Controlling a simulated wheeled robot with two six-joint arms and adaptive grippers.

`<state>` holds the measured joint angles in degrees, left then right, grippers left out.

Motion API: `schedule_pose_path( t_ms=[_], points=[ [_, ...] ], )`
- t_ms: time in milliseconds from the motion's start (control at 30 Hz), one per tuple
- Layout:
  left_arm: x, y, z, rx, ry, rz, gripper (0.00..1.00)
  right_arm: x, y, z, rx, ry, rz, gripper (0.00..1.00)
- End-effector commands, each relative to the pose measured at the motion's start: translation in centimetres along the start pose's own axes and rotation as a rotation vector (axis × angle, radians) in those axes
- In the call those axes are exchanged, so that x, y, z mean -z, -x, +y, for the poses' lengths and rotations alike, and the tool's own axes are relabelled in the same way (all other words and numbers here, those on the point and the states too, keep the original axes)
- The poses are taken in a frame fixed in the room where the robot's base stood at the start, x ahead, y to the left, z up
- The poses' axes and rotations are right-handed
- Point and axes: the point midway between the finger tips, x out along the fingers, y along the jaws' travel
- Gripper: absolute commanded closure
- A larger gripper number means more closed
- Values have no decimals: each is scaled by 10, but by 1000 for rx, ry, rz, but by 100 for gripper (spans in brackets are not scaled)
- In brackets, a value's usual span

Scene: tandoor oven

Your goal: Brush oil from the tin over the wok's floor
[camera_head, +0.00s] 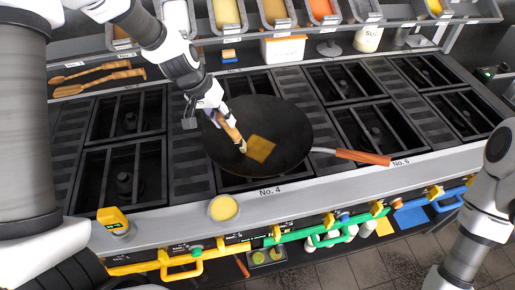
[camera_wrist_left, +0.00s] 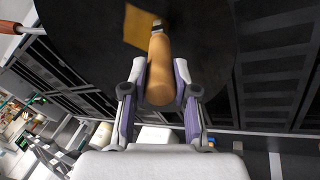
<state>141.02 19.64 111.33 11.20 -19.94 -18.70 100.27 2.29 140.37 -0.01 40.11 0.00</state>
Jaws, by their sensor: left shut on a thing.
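The dark wok (camera_head: 285,120) sits on the burner grate by the label No. 4, its wooden-ended handle pointing right. A yellow-brown oil patch (camera_head: 260,148) lies on the wok's floor; it also shows in the left wrist view (camera_wrist_left: 139,25). My left gripper (camera_head: 220,116) is over the left part of the wok, shut on the wooden handle of a brush (camera_head: 232,132). The brush (camera_wrist_left: 159,68) slants down, its bristle end beside the patch; whether it touches the floor is unclear. A round tin of yellow oil (camera_head: 223,208) stands on the front ledge. My right gripper is out of view.
Wooden utensils (camera_head: 98,84) lie at the back left. Food trays (camera_head: 275,12) line the rear shelf. The wok's handle (camera_head: 362,157) reaches out over the right grates, which are otherwise empty.

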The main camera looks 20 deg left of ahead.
Motion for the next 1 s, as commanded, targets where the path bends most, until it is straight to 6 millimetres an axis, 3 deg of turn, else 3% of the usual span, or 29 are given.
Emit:
schedule_pose_path(
  t_ms=[267,567,1000],
  points=[
    [0,-5,-1,1,0,1,100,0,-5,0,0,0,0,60],
    [22,-11,4,1,0,1,100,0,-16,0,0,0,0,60],
    [22,-12,4,0,0,0,100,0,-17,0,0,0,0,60]
  ],
)
